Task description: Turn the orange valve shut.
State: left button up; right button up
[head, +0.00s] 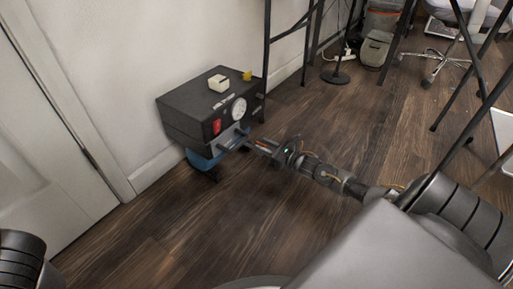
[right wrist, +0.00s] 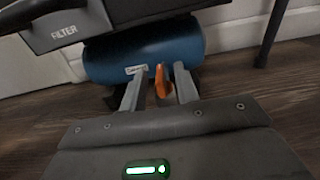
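The orange valve (right wrist: 161,82) is a small handle at the blue tank (right wrist: 215,38) under a black machine (head: 192,104). In the right wrist view it shows between the two grey fingers of my right gripper (right wrist: 158,87), with a gap on both sides. The fingers are open and hold nothing. I cannot tell how deep the valve sits between them. In the head view my right gripper (head: 247,143) reaches the machine's front low down, and the valve is hidden there. My left gripper is out of view.
The machine has a gauge (head: 239,109), a red switch (head: 217,127), and a cream block (head: 218,83) and yellow piece (head: 247,76) on top. It stands by the white wall. Black metal legs (head: 267,50) rise behind it. Wooden floor in front is clear.

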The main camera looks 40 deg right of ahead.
aim_at(257, 142)
jog(key=shift+b+x, duration=0.8)
jog(key=shift+x, duration=1.15)
jog(key=shift+c, duration=0.4)
grip_shut()
